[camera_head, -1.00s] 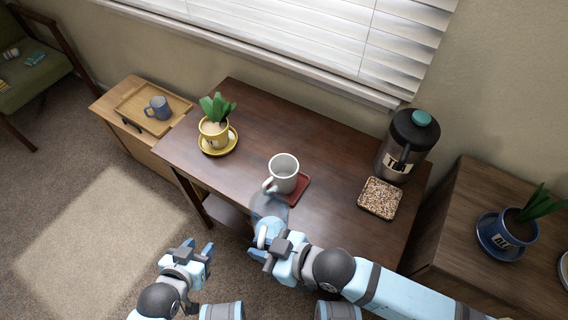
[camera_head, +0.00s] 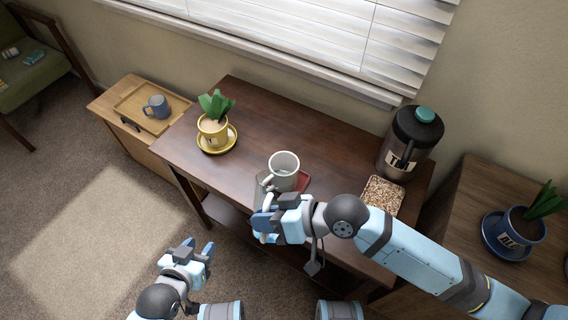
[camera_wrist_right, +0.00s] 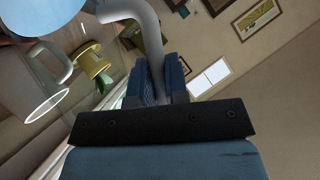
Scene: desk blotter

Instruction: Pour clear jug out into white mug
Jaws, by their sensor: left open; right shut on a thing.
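The white mug (camera_head: 291,183) stands upright on a dark red coaster (camera_head: 304,180) on the brown desk. My right gripper (camera_head: 267,222) is shut on the handle of the clear jug (camera_head: 262,188), just in front of the mug. The see-through jug is tilted towards the mug, with its top end close to the mug's near left side. Whether anything flows from it I cannot tell. The right wrist view shows the jug's pale handle (camera_wrist_right: 146,28) running between the fingers (camera_wrist_right: 160,85). My left gripper (camera_head: 199,250) is open and empty, in front of the desk.
A yellow plant pot (camera_head: 212,130) on a saucer stands at the desk's left. A large dark dispenser (camera_head: 408,142) and a tray of pebbles (camera_head: 382,194) are at the right. A blue mug (camera_head: 157,106) sits on a wooden tray on the side cabinet. The desk's back middle is clear.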

